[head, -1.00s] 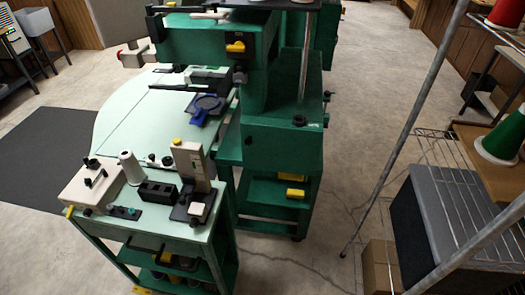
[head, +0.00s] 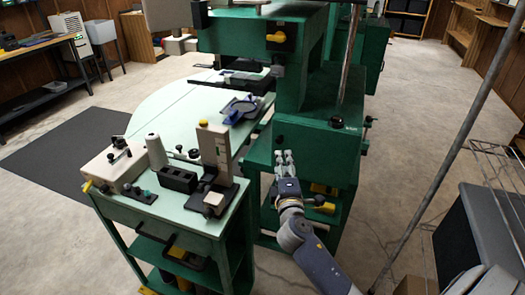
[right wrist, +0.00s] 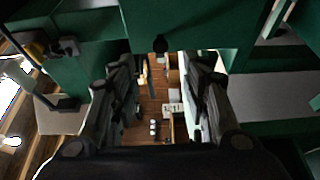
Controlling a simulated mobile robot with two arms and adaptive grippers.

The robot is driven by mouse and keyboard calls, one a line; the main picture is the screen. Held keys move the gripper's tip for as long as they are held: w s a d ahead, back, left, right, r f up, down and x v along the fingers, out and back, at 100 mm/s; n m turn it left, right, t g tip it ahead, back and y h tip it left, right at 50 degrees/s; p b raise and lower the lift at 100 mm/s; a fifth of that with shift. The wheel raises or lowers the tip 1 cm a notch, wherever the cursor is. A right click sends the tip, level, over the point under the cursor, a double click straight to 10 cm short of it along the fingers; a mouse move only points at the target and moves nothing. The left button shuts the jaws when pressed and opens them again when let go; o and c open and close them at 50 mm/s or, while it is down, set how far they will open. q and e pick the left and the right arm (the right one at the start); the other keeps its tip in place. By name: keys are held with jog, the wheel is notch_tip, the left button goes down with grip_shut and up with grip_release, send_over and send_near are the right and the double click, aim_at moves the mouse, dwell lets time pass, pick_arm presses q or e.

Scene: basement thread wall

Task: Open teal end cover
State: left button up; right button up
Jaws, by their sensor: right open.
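The teal-green end cover (head: 318,150) appears to be the boxy end of the machine, below its column. A small dark knob (head: 279,138) sits on its near face, and a larger black knob (head: 337,121) stands near its top edge. My right gripper (head: 284,157) is in front of this face, just below the small knob, fingers apart and empty. In the right wrist view, green panel (right wrist: 185,25) spans the top, with a black knob (right wrist: 160,44) ahead between the open fingers (right wrist: 166,82). Contact cannot be told. My left gripper is not in view.
A pale green worktable (head: 180,205) with a white spool (head: 156,152) and a beige upright block (head: 214,146) stands to the left. A metal pole (head: 450,150) and wire shelf with a dark bin (head: 480,235) are on the right. Floor between is clear.

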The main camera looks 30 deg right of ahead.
aim_at(280, 142)
jog(key=x, duration=0.9)
jog(key=shift+w+d, duration=0.1)
jog(key=shift+d, duration=0.05)
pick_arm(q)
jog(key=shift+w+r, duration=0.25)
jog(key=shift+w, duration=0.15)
pick_arm(e)
jog(key=shift+w+d, duration=0.3)
jog(key=shift+w, duration=0.35)
grip_shut()
